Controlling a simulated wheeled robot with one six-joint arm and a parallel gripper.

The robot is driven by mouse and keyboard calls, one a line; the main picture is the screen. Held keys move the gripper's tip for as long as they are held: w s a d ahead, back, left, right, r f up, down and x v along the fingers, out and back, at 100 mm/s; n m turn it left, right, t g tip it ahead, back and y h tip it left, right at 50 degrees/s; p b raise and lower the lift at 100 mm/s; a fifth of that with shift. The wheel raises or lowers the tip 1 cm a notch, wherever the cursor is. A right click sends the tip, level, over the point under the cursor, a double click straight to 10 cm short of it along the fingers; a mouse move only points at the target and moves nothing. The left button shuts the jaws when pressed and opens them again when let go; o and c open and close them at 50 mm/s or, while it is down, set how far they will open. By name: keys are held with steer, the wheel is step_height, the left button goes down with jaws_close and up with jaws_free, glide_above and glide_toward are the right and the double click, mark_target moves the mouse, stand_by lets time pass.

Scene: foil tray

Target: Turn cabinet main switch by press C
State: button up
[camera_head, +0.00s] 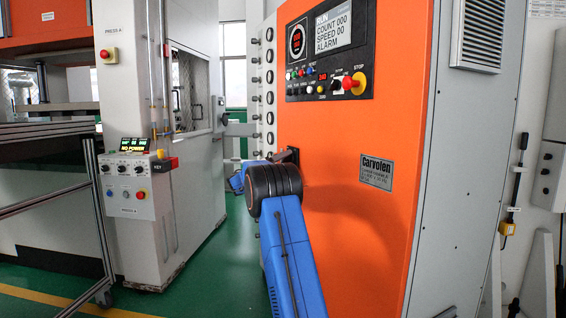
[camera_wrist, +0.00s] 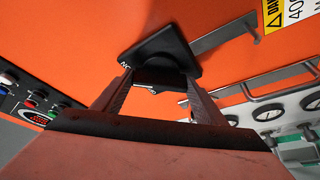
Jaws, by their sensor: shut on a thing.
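The cabinet (camera_head: 335,130) of the press is orange, with a grey side. Its black main switch (camera_wrist: 160,45) sits on the orange face in the wrist view, with part of a white label on its plate. My gripper (camera_wrist: 160,80) is shut on the switch knob, one finger on each side of it. The fingers partly hide the knob, so its exact angle is hard to tell. In the head view a small dark part of the switch (camera_head: 291,156) shows behind my blue arm, and my gripper is hidden there.
A control panel (camera_head: 330,50) with a display, buttons and a red stop button is above the switch. A row of gauges (camera_wrist: 268,112) and a metal handle (camera_wrist: 228,40) are near my gripper. Press A's control box (camera_head: 130,172) stands left. Green floor lies between.

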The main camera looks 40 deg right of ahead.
steer(key=shift+f+m, duration=0.15)
steer(key=shift+m, duration=0.35)
steer(key=o, duration=1.1)
steer(key=shift+c, duration=0.2)
steer(key=v, duration=1.7)
steer(key=shift+w, duration=0.2)
steer(key=shift+a+f, duration=0.15)
steer(key=shift+s, duration=0.1)
